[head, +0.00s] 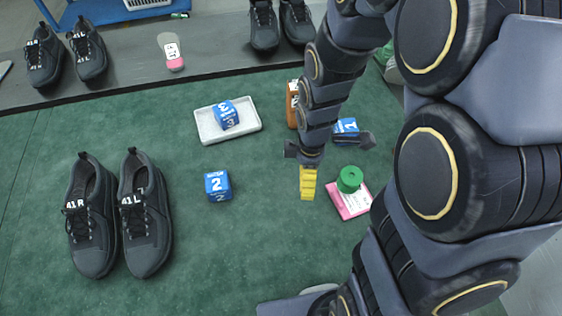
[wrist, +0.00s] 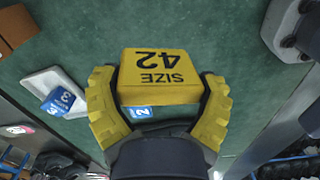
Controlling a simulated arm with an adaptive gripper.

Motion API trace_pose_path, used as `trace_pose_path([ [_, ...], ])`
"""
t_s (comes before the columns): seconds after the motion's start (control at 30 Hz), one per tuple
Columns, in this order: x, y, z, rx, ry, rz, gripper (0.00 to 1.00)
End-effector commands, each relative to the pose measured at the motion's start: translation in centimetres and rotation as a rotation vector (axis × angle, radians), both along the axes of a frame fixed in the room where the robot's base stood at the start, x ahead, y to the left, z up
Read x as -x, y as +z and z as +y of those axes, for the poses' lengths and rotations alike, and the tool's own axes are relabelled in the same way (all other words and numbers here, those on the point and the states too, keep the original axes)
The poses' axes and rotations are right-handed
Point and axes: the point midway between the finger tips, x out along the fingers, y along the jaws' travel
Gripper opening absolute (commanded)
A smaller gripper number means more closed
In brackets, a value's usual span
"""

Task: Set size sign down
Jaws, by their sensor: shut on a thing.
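The size sign (wrist: 158,78) is a yellow block marked "SIZE 42", its lettering upside down in the wrist view. My gripper (wrist: 160,90), with ridged yellow fingers, is shut on it from both sides. In the head view, my gripper (head: 308,184) points down over the green mat, right of the middle. The sign cannot be told apart from the yellow fingers there. Whether the sign touches the mat or hangs above it, I cannot tell.
Left of my gripper are a blue "2" block (head: 217,186) and a white tray (head: 245,137) holding a blue "3" block (head: 226,116). Right are a pink-edged card (head: 350,211) and green roll (head: 350,178). Grey shoes (head: 146,230) stand at left. Bare mat lies in front.

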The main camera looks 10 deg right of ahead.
Motion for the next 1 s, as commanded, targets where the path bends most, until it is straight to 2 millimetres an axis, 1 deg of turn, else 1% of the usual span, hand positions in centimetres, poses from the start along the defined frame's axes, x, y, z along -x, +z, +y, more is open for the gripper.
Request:
trace_pose_path([
  [0.27,0.2,0.3,0.0,0.000,0.000,-0.002,0.44],
  [0.37,0.2,0.9,0.0,0.000,0.000,-0.004,0.44],
  [0.47,0.0,2.2,0.0,-0.002,0.001,-0.010,0.44],
  [0.67,0.0,5.5,0.0,-0.001,0.000,-0.008,0.44],
  [0.87,-2.3,5.5,2.3,-0.002,0.121,0.013,0.44],
  [0.97,-3.6,5.7,4.0,-0.003,0.195,0.016,0.44],
  [1.0,-4.2,5.8,4.9,-0.003,0.229,0.019,0.44],
])
